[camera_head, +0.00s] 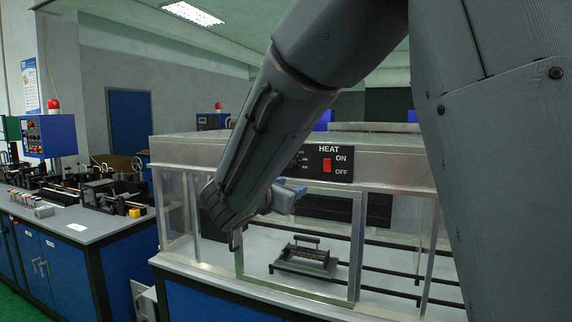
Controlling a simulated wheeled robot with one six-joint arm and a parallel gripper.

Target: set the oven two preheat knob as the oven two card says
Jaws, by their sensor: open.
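No knob or card that I can make out as oven two's shows in the head view; my arm covers part of the scene. A black panel marked HEAT (345,173) sits on the top front frame of a clear-walled machine. It carries a red switch (327,165) between ON and OFF, and small white marks at its left are partly hidden by my arm. My gripper (296,193) is open, small in the picture and partly hidden by my wrist. It shows in front of the machine's front, below and left of the panel.
The clear-walled machine (400,145) stands on a blue cabinet, with a black-handled metal fixture (305,257) inside. At left is a bench (105,232) with equipment and small coloured blocks. A blue control box (47,136) with a red lamp stands behind it. Green floor shows at lower left.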

